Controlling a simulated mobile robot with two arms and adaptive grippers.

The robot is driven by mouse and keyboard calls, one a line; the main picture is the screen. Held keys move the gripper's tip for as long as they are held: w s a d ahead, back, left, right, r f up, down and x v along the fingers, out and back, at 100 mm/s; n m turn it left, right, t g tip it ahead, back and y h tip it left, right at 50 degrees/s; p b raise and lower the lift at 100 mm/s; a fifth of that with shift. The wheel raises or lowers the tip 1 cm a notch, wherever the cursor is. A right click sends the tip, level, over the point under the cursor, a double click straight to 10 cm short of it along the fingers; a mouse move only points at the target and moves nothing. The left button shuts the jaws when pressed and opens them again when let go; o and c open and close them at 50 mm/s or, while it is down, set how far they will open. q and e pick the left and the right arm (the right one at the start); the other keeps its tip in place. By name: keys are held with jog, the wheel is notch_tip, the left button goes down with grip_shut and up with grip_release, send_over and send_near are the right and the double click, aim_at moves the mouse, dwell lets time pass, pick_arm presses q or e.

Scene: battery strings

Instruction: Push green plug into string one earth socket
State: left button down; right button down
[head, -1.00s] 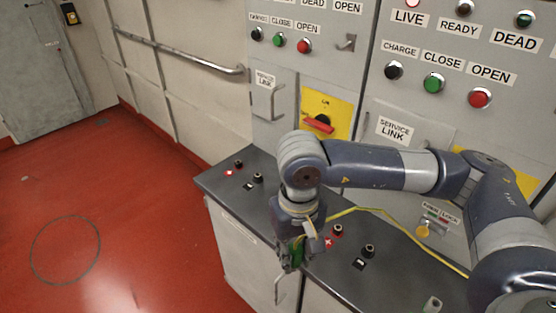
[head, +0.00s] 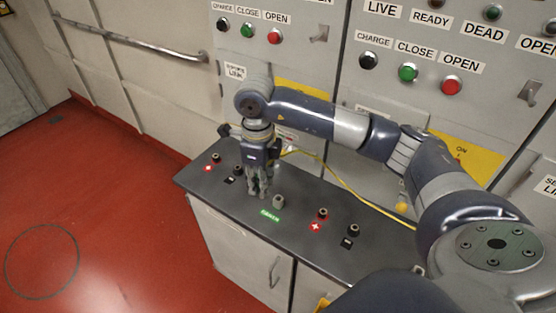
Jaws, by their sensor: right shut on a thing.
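My right gripper (head: 258,189) points down over the dark worktop, just left of a pale grey socket (head: 278,202) with a green label (head: 270,215) in front of it. The label looks like an earth mark. The gripper is shut on the green plug, which its fingers and body hide from this view. A yellow-green cable (head: 340,182) runs from beside the gripper to the right. The fingertips look apart from the grey socket; their exact height above the worktop cannot be told. My left gripper is not in view.
The worktop (head: 300,236) carries red-marked sockets (head: 216,158) (head: 322,213) and black-marked sockets (head: 238,171) (head: 353,230). Behind stands a grey panel (head: 310,60) with buttons and labels. Red floor (head: 130,220) lies open at the left.

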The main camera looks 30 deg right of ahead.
jog(key=w+d+m+p, duration=0.1)
jog(key=d+m, duration=0.2)
jog(key=m, duration=0.5)
jog(key=w+d+f+m+p, duration=0.1)
jog(key=d+m, duration=0.3)
jog(key=m, duration=0.5)
jog(key=shift+w+p, duration=0.45)
jog(key=shift+p, duration=0.05)
jog(key=shift+f, duration=0.15)
jog(key=shift+f+b, duration=2.25)
jog(key=shift+f, duration=0.65)
jog(key=shift+f+b, duration=1.8)
jog(key=shift+f, duration=0.55)
jog(key=c, duration=1.2)
grip_release()
jog(key=shift+c, duration=0.2)
jog(key=shift+r, duration=0.1)
